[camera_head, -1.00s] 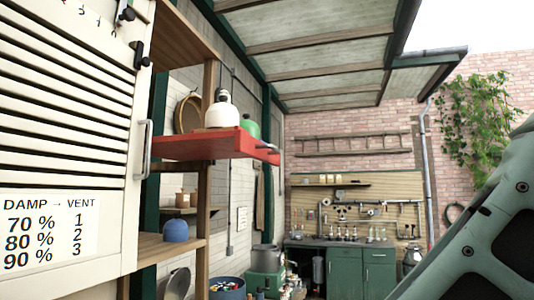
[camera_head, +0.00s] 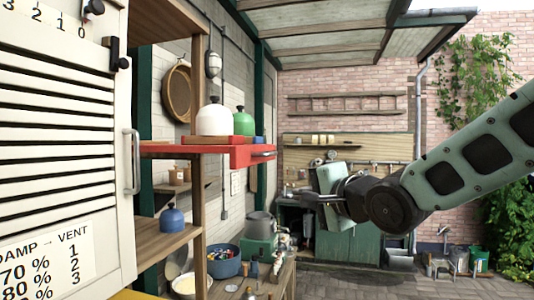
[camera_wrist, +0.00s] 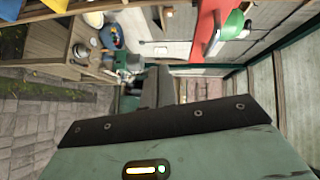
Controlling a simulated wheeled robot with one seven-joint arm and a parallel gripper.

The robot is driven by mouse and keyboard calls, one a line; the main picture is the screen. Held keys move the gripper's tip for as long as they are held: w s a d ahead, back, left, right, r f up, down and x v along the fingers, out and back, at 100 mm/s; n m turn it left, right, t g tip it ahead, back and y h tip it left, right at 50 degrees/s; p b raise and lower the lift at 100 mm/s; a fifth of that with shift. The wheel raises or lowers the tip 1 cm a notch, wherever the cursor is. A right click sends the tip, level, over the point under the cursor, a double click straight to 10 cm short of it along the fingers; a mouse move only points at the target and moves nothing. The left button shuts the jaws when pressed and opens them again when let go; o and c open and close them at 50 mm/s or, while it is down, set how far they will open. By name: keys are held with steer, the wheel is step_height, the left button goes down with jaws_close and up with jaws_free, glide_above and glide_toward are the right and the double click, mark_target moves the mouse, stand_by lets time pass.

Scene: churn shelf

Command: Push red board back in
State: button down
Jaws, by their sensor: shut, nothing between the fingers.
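The red board (camera_head: 222,159) lies at mid height in the wooden shelf and sticks out to the right past the shelf's post.
A white slatted cabinet (camera_head: 60,130) with a handle and vent chart stands at the left. A blue pot (camera_head: 173,219) sits on the lower shelf (camera_head: 165,245). A blue tub (camera_head: 223,262) and other items crowd the bench below. Paved floor (camera_head: 385,285) is open at the right.

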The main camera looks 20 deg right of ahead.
steer(key=w+r+b, duration=0.1)
steer(key=b, duration=0.1)
steer(key=w+d+r+m+t+b, duration=0.1)
steer(key=r+b, duration=0.1)
steer(key=b, duration=0.1)
steer(key=w+r+m+b, duration=0.1)
steer(key=b, duration=0.2)
steer(key=shift+d+r+t, duration=0.25)
steer(key=shift+d+t, duration=0.05)
steer(key=shift+d, duration=0.1)
steer(key=w+a+p, duration=0.1)
steer(key=w, duration=0.2)
steer(key=w+a+p, duration=0.1)
steer(key=w+a, duration=0.1)
steer(key=w, duration=0.1)
steer(key=w+a+p, duration=0.1)
steer(key=w, duration=0.2)
steer(key=shift+w+a+r+p, duration=0.15)
steer(key=shift+w+r+p, duration=0.15)
steer(key=shift+r+p, duration=0.1)
steer(key=shift+w+a+f, duration=0.1)
steer(key=shift+a, duration=0.05)
